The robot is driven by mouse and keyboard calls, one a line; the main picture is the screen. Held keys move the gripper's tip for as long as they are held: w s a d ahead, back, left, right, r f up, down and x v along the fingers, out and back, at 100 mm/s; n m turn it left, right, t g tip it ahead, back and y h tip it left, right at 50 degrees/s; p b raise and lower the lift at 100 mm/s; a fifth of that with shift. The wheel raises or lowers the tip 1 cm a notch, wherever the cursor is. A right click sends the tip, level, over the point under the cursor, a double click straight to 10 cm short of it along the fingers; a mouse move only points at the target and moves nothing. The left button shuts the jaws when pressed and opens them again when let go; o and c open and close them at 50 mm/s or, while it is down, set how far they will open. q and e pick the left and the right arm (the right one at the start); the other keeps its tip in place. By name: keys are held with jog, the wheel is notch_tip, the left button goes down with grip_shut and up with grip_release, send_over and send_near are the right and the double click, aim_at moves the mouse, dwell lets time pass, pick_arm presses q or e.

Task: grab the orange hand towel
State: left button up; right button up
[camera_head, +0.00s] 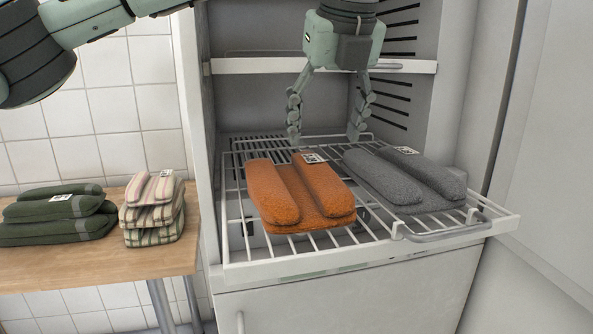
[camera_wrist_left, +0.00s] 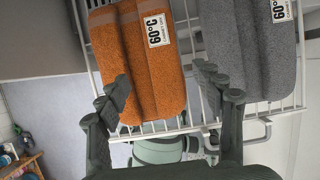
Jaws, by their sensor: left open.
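The orange hand towel (camera_head: 283,193), folded with a white tag, lies on the left part of a pulled-out white wire rack (camera_head: 233,252). My left gripper (camera_head: 326,128) points down with its two fingers apart, above the rack's back part, behind and slightly right of the orange towel. Nothing is between the fingers. In the left wrist view, the orange towel (camera_wrist_left: 152,80) lies beyond the open fingers (camera_wrist_left: 164,92), with its "60°C" tag facing the camera. Whether a finger touches it cannot be told. My right gripper is not in view.
A grey folded towel (camera_head: 400,182) lies on the rack close to the right of the orange one. Cabinet walls flank the rack and a shelf (camera_head: 270,66) is above it. A wooden table (camera_head: 90,262) at left holds green towels (camera_head: 58,222) and striped towels (camera_head: 152,215).

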aim_at(320, 166)
pick_arm(q)
jog(key=shift+w+f, duration=0.2)
jog(key=shift+f, duration=0.15)
jog(key=shift+a+f, duration=0.1)
jog(key=shift+f, duration=0.3)
jog(key=x, duration=0.3)
jog(key=p+x, duration=0.1)
jog(key=x, duration=0.2)
jog(key=shift+w+r, duration=0.1)
jog(key=shift+w, duration=0.15)
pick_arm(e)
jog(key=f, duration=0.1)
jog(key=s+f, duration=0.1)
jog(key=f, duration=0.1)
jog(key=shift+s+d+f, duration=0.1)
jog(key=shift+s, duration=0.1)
pick_arm(q)
jog(key=shift+c, duration=0.3)
grip_shut()
jog(key=shift+r, duration=0.1)
